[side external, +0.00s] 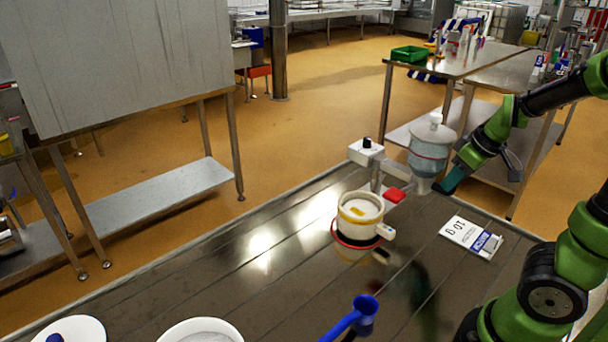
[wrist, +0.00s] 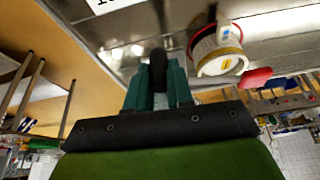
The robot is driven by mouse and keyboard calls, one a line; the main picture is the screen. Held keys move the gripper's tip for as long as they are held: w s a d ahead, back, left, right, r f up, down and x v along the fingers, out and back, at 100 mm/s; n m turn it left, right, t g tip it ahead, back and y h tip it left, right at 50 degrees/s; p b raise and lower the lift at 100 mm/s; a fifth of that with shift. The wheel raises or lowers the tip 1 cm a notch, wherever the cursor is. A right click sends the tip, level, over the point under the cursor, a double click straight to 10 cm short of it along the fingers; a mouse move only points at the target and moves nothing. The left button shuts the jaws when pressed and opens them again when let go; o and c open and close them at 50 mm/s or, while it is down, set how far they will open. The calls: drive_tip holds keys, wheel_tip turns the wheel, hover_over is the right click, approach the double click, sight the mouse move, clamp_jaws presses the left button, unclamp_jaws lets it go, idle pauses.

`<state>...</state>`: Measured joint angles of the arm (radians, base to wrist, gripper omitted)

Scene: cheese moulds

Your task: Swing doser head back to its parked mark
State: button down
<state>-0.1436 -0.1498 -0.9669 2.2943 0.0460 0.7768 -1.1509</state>
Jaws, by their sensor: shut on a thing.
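The doser head (side external: 430,150) is a translucent, bluish vessel with a white lid, carried on a pale arm from a post with a white box (side external: 366,152) on top. It hangs over the table's back edge, right of the post. My gripper (side external: 447,186) is at its lower right side. In the wrist view, my gripper (wrist: 158,88) is shut on a dark rounded handle (wrist: 158,66) between its fingers. A red piece (side external: 394,195) sits low beside the post; it also shows in the wrist view (wrist: 255,78). I cannot make out the parked mark.
A white mould (side external: 360,212) with a yellow band stands in a red ring left of the doser head. A printed white card (side external: 471,237) lies on the table to the right. A blue scoop (side external: 360,315) and white round containers (side external: 200,332) are near the front.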

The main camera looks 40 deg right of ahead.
drive_tip(key=shift+d, duration=0.35)
drive_tip(key=c, duration=1.3)
unclamp_jaws()
drive_tip(key=shift+c, duration=0.2)
drive_tip(key=o, duration=0.3)
drive_tip(key=shift+a, duration=0.15)
drive_tip(key=v, duration=1.7)
drive_tip(key=shift+w, duration=0.1)
